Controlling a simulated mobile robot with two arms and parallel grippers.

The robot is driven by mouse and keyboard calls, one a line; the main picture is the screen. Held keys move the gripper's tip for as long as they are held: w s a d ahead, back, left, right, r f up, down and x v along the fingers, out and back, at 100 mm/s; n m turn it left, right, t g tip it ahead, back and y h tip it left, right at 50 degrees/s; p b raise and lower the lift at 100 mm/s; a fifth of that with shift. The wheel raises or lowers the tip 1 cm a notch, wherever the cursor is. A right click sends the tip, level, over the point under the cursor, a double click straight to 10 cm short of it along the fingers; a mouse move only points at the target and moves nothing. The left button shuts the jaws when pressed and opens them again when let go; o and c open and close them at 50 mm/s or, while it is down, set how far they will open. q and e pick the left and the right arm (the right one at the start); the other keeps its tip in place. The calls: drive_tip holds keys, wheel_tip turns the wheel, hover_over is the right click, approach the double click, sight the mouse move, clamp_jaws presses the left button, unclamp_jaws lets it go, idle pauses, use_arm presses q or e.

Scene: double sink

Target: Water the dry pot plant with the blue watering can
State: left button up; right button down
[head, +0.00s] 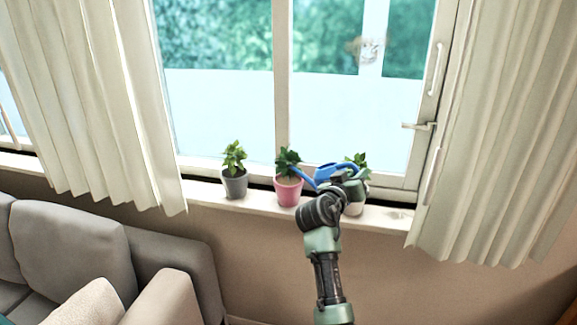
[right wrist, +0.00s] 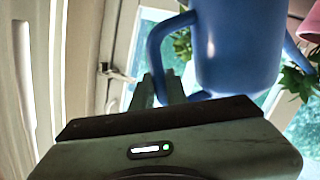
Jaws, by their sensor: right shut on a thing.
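The blue watering can (head: 333,169) is held above the windowsill. Its spout (head: 304,177) points left, with the tip at the plant in the pink pot (head: 288,190); I cannot tell whether it touches. My right gripper (head: 343,182) is shut on the can's handle (right wrist: 160,52), with the can body (right wrist: 240,45) beside the fingers in the right wrist view. A plant in a grey pot (head: 235,186) stands to the left. Another potted plant (head: 360,159) is partly hidden behind my right gripper. Which plant is dry does not show clearly. No water is visible. My left gripper is out of view.
The pots stand on a narrow white windowsill (head: 385,216) before a closed window (head: 225,105). Curtains (head: 90,100) hang at both sides. A grey sofa (head: 75,245) is at the lower left. The sill's right end is free.

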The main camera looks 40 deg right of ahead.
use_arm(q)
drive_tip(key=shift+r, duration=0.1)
use_arm(e)
drive_tip(key=shift+r, duration=0.2)
drive_tip(key=shift+w+r+p, duration=0.2)
drive_tip(key=shift+r+p, duration=0.45)
drive_tip(key=shift+p, duration=0.2)
drive_tip(key=shift+w+a+r+n+p, duration=0.25)
drive_tip(key=shift+a+r+n+p, duration=0.05)
drive_tip(key=shift+a+r, duration=0.1)
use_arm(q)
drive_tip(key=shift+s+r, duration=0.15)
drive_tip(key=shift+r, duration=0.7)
use_arm(e)
drive_tip(key=shift+w+a, duration=0.1)
